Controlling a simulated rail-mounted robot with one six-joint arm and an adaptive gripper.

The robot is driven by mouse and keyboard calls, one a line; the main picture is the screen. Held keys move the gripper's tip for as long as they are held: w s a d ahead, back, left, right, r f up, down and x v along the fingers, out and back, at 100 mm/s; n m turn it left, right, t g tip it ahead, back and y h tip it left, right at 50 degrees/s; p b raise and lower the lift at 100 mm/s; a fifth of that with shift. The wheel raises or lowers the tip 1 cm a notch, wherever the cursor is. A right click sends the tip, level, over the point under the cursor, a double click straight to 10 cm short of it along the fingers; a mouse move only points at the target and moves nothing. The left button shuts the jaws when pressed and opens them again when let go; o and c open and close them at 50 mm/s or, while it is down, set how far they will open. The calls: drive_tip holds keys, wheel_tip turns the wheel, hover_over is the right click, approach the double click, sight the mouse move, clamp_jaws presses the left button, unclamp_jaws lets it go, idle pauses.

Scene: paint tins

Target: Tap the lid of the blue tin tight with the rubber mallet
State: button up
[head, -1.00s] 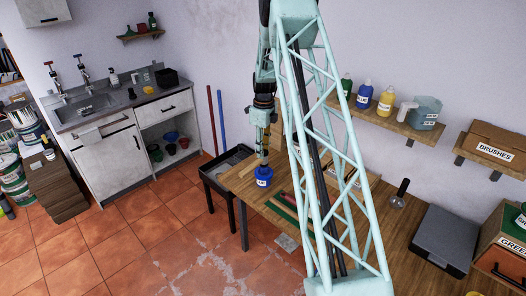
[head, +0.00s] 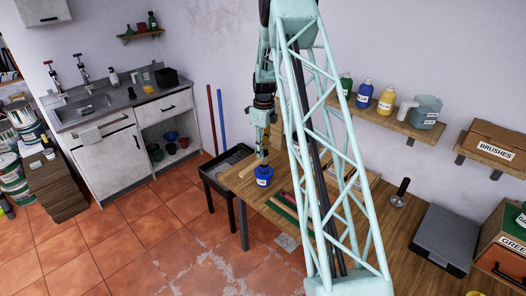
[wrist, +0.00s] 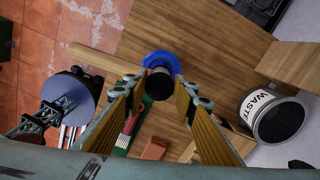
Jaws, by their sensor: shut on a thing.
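The blue tin (head: 264,182) stands upright on the left end of the wooden workbench, with a pale label on its side. My gripper (head: 265,143) is directly above it, pointing down. In the wrist view the tin's blue rim (wrist: 160,59) shows beyond the fingertips. My gripper's yellow fingers are closed on a dark round piece, which I take to be the rubber mallet (wrist: 158,84). It covers much of the lid. I cannot tell whether the mallet touches the lid or how the lid sits.
A waste container (wrist: 268,112) stands on the bench near the gripper. Red and green tools (head: 285,207) lie beside the tin. A black trolley (head: 228,172) stands left of the bench.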

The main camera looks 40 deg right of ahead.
drive_tip(key=shift+s+f+b, duration=0.1)
drive_tip(key=shift+f+b, duration=0.4)
drive_tip(key=shift+f, duration=0.1)
idle(2.3)
drive_tip(key=shift+r, duration=0.1)
drive_tip(key=shift+r, duration=0.95)
